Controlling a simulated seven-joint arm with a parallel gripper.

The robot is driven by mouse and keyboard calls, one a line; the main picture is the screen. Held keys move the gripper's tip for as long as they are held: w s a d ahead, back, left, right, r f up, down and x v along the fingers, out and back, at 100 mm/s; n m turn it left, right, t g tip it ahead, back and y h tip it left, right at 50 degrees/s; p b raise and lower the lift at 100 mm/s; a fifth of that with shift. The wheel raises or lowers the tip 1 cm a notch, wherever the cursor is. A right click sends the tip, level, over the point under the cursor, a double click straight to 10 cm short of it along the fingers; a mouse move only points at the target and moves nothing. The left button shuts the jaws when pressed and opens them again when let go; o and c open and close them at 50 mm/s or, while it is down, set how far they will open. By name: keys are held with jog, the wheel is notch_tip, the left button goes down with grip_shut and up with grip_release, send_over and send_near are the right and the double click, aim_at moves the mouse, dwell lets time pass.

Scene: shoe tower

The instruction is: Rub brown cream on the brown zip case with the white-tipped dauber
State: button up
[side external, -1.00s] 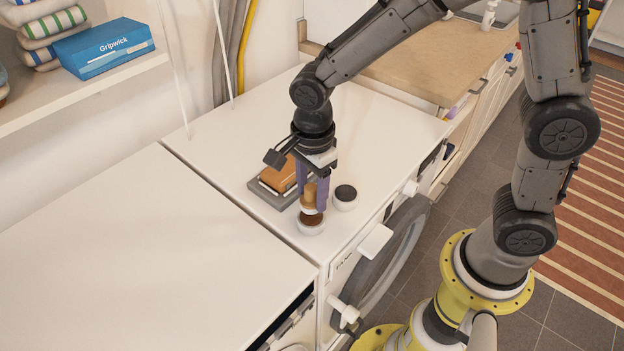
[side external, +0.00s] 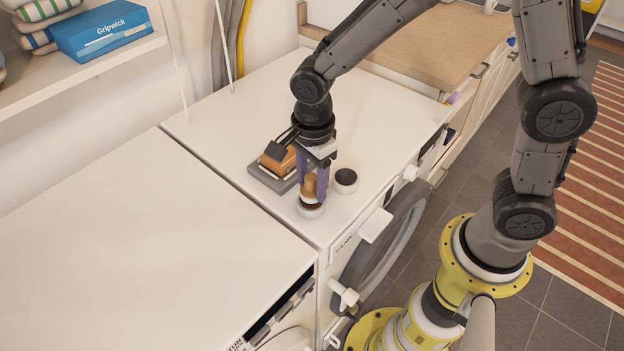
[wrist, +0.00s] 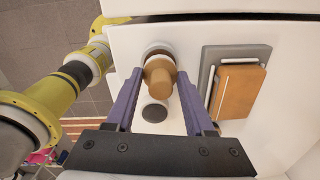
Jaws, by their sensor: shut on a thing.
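My gripper (side external: 314,182) is shut on the tan wooden dauber (side external: 309,186), which stands upright between its purple fingers. The dauber also shows in the wrist view (wrist: 159,78). Its lower end is at the mouth of a white pot of brown cream (side external: 311,211); the pot shows behind the dauber in the wrist view (wrist: 157,49). The tip is hidden, and I cannot tell whether it touches the cream. The brown zip case (side external: 277,160) lies on a grey board (side external: 262,178) left of the gripper; in the wrist view the case (wrist: 241,95) is to the right.
A second white pot with dark cream (side external: 345,178) stands close right of my gripper. The white machine top (side external: 375,120) is clear behind, and its front edge is near the pots. A blue box (side external: 100,32) and rolled towels sit on the shelf.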

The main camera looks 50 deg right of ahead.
aim_at(312, 175)
jog(key=shift+f, duration=0.6)
dwell(1.4)
jog(key=shift+r, duration=0.1)
jog(key=shift+r, duration=3.45)
jog(key=shift+d, duration=0.1)
